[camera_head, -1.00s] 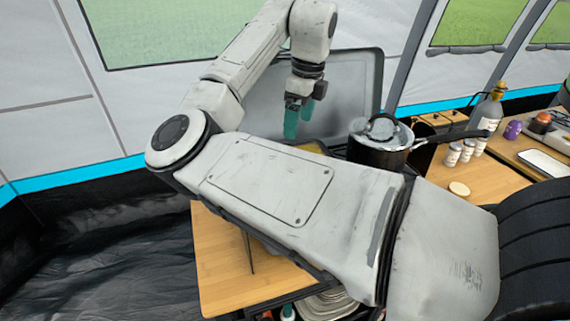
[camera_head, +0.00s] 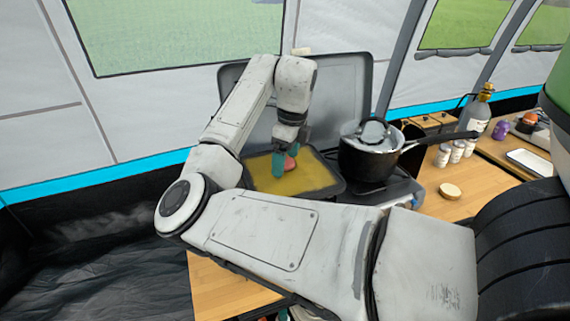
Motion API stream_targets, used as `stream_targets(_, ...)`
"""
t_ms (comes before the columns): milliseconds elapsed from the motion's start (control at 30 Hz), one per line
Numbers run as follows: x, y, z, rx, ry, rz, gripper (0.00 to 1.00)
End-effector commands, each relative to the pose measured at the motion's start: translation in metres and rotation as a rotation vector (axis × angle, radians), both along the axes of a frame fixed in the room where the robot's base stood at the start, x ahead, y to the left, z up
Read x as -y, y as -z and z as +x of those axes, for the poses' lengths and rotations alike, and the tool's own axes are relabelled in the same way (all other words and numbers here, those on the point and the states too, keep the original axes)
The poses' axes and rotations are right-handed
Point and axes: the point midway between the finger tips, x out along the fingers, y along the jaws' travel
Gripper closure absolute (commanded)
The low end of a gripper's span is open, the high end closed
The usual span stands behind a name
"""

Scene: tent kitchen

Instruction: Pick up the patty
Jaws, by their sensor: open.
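The patty (camera_head: 290,163) is a small reddish-pink piece on the yellow surface of a dark-rimmed square pan (camera_head: 262,181) on the stove, left of the pot. My gripper (camera_head: 281,165) has teal fingers and points down over the pan, right at the patty. The fingers are open. They cover part of the patty, and I cannot tell whether they touch it.
A black pot (camera_head: 366,163) with a glass lid stands right of the pan, its long handle reaching right. The raised stove lid (camera_head: 343,95) is behind.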

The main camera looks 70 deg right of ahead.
Motion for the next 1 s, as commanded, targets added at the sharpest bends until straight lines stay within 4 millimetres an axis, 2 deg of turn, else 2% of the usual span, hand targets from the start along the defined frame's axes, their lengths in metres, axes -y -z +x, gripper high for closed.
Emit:
stream_targets(67, 0.0000, 0.0000, 0.0000, 0.000, 0.000, 0.000, 0.12)
stream_targets(700, 0.0001, -0.0004, -0.0003, 0.000, 0.000, 0.000, 0.72)
stream_targets(1000, 0.0002, -0.0027, -0.0001, 0.000, 0.001, 0.000, 0.72)
